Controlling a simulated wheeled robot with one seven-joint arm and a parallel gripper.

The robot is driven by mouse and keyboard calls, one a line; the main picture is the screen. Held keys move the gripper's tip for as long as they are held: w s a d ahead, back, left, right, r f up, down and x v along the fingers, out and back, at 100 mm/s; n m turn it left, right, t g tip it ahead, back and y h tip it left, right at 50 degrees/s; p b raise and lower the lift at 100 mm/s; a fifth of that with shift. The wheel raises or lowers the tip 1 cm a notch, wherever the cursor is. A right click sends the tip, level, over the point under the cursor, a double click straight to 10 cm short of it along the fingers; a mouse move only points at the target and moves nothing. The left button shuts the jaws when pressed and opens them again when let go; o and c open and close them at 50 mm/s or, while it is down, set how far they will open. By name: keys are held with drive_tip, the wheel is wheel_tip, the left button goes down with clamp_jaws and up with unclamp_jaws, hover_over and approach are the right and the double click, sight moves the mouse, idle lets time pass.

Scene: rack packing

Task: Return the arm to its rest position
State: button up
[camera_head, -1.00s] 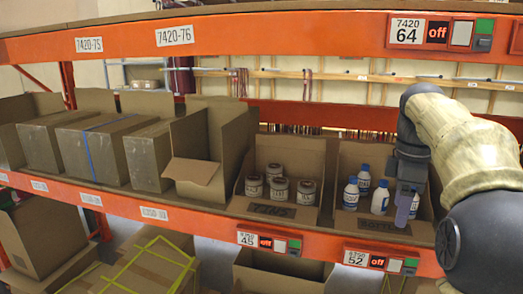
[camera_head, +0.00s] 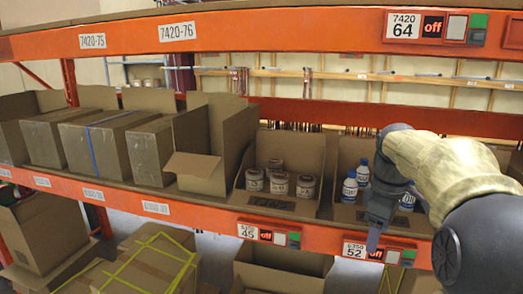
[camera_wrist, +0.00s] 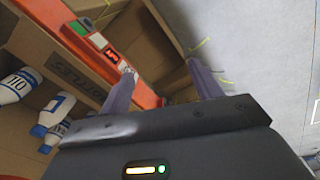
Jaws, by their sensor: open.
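My gripper (camera_head: 374,238) is in front of the rack's orange beam by the label 52 in the head view. In the wrist view my gripper (camera_wrist: 160,82) has its two purple-grey fingers apart with nothing between them. The bottles bin (camera_head: 340,213) holds several white bottles with blue caps; one bottle (camera_head: 349,188) shows left of my gripper, and others are partly hidden by it. The cans bin (camera_head: 300,209), left of the bottles bin, holds several cans (camera_head: 279,184).
The orange front beam (camera_head: 200,215) runs close behind my gripper. An upper orange beam (camera_head: 280,33) crosses above. Cardboard boxes (camera_head: 95,142) fill the shelf's left side. Open boxes (camera_head: 283,270) stand below. Bare grey floor (camera_wrist: 270,45) shows right in the wrist view.

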drive_tip(key=s+a+f+m+b, duration=0.1)
drive_tip(key=s+a+f+m, duration=0.2)
drive_tip(key=f, duration=0.5)
drive_tip(key=s+a+f+m+t+b, duration=0.1)
drive_tip(key=s+a+f+m, duration=0.2)
drive_tip(key=s+f, duration=0.2)
drive_tip(key=s+a+f+m+b, duration=0.1)
drive_tip(key=s+a+f+m, duration=0.3)
drive_tip(key=f, duration=0.7)
drive_tip(key=shift+s+f+t, duration=0.25)
drive_tip(key=shift+s+t, duration=0.15)
drive_tip(key=shift+s, duration=0.15)
